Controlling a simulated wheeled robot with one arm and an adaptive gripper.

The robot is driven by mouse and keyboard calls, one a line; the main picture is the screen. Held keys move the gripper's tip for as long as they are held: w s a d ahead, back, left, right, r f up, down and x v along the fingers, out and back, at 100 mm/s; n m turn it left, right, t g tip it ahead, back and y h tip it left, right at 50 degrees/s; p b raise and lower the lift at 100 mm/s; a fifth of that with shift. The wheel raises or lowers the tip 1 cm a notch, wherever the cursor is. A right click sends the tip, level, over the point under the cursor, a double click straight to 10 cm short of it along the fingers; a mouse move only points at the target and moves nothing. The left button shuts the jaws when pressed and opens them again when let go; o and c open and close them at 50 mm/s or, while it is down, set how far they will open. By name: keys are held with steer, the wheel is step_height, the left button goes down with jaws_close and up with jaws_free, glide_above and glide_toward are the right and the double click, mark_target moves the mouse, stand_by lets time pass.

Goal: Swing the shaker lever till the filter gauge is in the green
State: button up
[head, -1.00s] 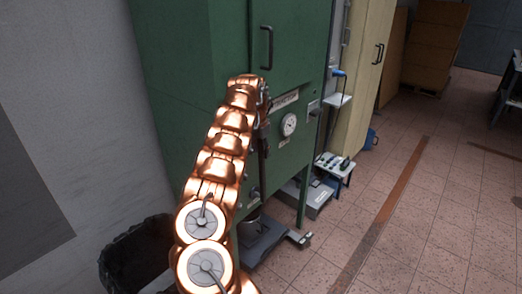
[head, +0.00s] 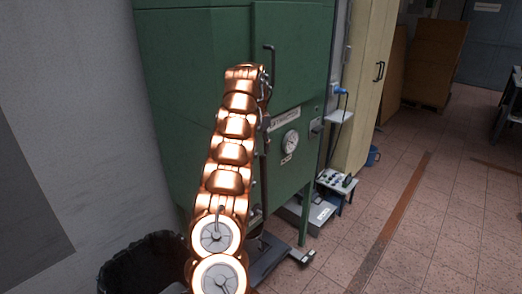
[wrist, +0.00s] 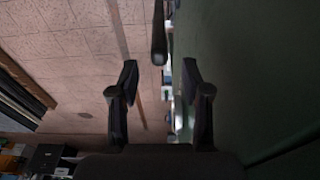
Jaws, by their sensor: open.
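The green filter cabinet (head: 295,75) stands ahead in the head view. Its round white gauge (head: 291,142) is on the front, right of my arm; the needle and colours are too small to read. A dark upright rod (head: 265,175), possibly the shaker lever, runs down the front beside my arm. My gripper (wrist: 160,77) is open and empty in the wrist view, close to the green face. A dark bar (wrist: 159,32) with a rounded end lies ahead, in line with the gap between the fingers; I cannot tell whether it is the lever or the door handle.
A door handle (head: 269,65) sticks out above the gauge. A small table with switches (head: 338,181) and a beige cabinet (head: 367,80) stand to the right. A black bin (head: 150,262) is at lower left. The tiled floor at right is clear.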

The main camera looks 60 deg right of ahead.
steer(key=shift+a+r, duration=0.2)
steer(key=shift+r, duration=0.7)
steer(key=shift+c, duration=0.2)
